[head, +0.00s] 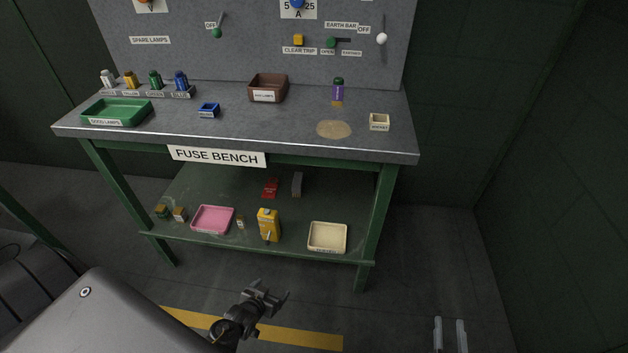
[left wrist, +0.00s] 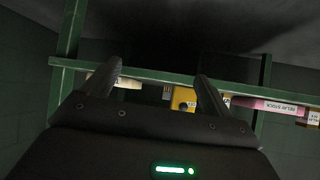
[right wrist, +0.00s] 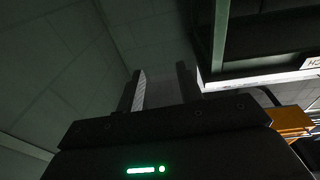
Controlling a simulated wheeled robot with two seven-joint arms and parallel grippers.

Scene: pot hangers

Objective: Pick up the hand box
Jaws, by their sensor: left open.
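No label reading "hand box" is legible. A yellow box (head: 268,225) with a dark part on its front stands on the lower shelf of the bench, between the pink tray and the cream tray. I cannot tell for sure that it is the hand box. In the left wrist view a yellow box (left wrist: 184,98) shows beyond and between the fingers. My left gripper (head: 268,296) is open and empty, in front of and below the shelf, apart from the box. My right gripper (head: 450,334) has its fingers apart, empty, over the floor at lower right; they also show in the right wrist view (right wrist: 159,90).
The bench's lower shelf (head: 290,248) holds a pink tray (head: 212,219), a cream tray (head: 327,237), a red item (head: 270,187) and a grey item (head: 297,184). Green bench legs (head: 372,230) flank it. The bench top (head: 240,130) carries trays and bottles. Floor in front is clear.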

